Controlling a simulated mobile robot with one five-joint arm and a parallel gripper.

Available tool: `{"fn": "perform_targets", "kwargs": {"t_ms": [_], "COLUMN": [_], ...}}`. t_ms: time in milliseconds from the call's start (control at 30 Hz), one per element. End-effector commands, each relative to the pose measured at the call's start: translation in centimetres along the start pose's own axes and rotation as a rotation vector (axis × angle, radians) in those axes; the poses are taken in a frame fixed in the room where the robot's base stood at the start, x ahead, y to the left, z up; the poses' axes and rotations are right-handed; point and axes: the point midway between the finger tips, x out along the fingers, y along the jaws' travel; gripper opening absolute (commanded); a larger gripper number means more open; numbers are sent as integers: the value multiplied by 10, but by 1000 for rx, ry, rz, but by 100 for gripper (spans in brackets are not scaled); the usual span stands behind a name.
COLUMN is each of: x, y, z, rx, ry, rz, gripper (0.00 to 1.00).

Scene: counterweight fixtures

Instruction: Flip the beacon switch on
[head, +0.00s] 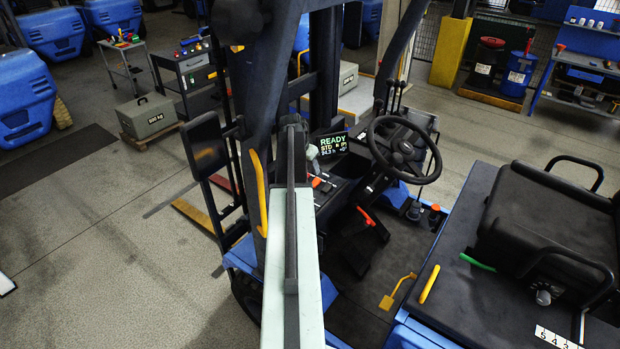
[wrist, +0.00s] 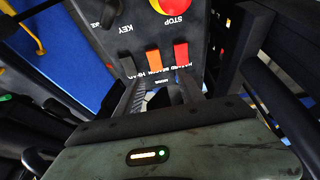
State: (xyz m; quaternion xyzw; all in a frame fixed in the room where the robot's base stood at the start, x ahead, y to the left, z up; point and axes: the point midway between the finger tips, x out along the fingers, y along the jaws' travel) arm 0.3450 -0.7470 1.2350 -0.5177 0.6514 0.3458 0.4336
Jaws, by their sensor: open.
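The dark switch panel (wrist: 205,20) fills the top of the wrist view, with rocker switches in a row. An orange rocker (wrist: 153,60) and a red rocker (wrist: 181,54) stand out, with a dark one (wrist: 127,66) to their left. White lettering below them seems to include "BEACON", but I cannot tell which rocker it marks. My gripper (wrist: 162,88) is open, its fingers pointing at the panel just below the rockers. Contact cannot be judged. In the head view the console (head: 322,186) lies beside my pale arm, and the gripper there is hard to make out.
A red-and-yellow STOP button (wrist: 178,5) sits above the rockers, with a key switch label to its left. The steering wheel (head: 404,150) and READY display (head: 334,143) are near the console. The seat (head: 560,215) is at right, and mast posts stand behind my arm.

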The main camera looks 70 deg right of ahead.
Motion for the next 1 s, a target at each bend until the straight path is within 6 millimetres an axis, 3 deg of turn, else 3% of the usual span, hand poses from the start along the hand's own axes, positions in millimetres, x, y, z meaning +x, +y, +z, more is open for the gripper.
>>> {"fn": "perform_targets", "kwargs": {"t_ms": [167, 533, 867, 900, 1000], "x": [13, 78, 84, 84, 84], "y": [11, 19, 20, 20, 20], "z": [-6, -10, -13, -13, -13], "rx": [15, 25, 25, 25, 25], "ry": [-1, -2, -2, -2, -2], "rz": [5, 9, 8, 8, 9], "gripper": [45, 45, 45, 43, 15]}}
